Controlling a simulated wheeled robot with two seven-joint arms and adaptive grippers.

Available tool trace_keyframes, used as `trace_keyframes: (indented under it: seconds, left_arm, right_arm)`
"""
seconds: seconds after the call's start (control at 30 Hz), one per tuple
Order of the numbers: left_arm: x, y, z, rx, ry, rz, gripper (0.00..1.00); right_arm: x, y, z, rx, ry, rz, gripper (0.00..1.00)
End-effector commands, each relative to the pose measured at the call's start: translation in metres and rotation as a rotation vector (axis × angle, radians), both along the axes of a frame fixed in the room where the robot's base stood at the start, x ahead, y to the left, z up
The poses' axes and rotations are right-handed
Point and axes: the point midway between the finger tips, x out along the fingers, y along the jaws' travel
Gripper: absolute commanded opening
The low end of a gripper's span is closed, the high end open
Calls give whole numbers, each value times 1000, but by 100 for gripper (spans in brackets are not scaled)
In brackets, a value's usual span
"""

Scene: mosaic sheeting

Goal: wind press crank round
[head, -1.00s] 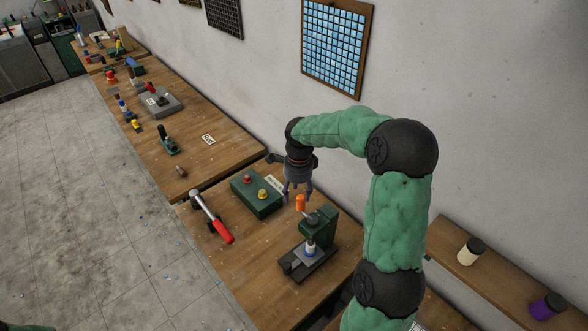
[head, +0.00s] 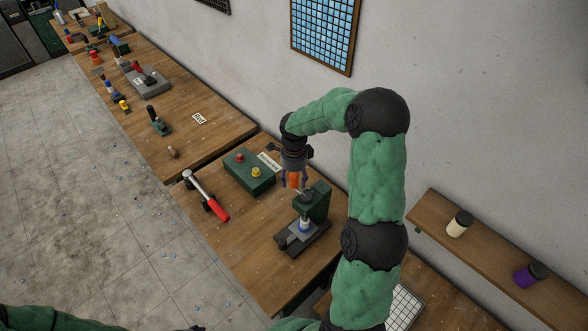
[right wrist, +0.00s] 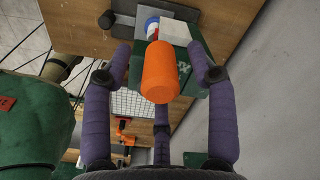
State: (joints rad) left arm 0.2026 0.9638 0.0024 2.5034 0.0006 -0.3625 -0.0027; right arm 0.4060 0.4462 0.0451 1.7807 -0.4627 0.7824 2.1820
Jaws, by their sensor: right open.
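The press (head: 313,206) is dark green with a dark base and stands on the near bench. Its crank has an orange handle (right wrist: 160,72), upright at the top of the press. My right gripper (head: 293,181) is above the press with its fingers pointing down around the orange handle. In the right wrist view the purple fingers (right wrist: 162,75) are spread on either side of the handle, with gaps, so it is open. My left gripper is not in view; only part of a green arm shows at the bottom left.
A green box with red and yellow buttons (head: 249,176) stands left of the press. A red-handled lever (head: 207,196) lies near the bench's front edge. A wall shelf at right holds a cream jar (head: 458,226) and a purple jar (head: 528,276).

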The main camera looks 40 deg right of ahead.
Motion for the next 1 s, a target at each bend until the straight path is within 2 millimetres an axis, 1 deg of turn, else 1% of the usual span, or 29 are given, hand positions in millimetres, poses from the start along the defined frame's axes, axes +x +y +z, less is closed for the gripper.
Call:
trace_keyframes:
  seconds: [0.13,0.4,0.43,0.47,0.5,0.57,0.6,0.63,0.83,1.0]
  left_arm:
    - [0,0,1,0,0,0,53]
    - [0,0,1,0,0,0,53]
    - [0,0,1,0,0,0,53]
    - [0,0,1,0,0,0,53]
    - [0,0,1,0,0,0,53]
    - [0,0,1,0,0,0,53]
    - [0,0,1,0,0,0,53]
    - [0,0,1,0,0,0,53]
    - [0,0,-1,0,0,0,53]
    - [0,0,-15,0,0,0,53]
  right_arm:
    - [0,0,-7,0,0,0,58]
    - [0,0,-8,0,0,0,58]
    - [0,0,-8,0,0,0,55]
    - [0,0,-8,0,0,0,47]
    - [0,0,-8,0,0,0,35]
    - [0,0,-8,0,0,0,18]
    - [0,0,-8,0,0,0,7]
    - [0,0,-8,0,0,0,4]
    - [0,2,-9,0,-1,1,4]
    - [-2,14,-11,0,-4,2,4]
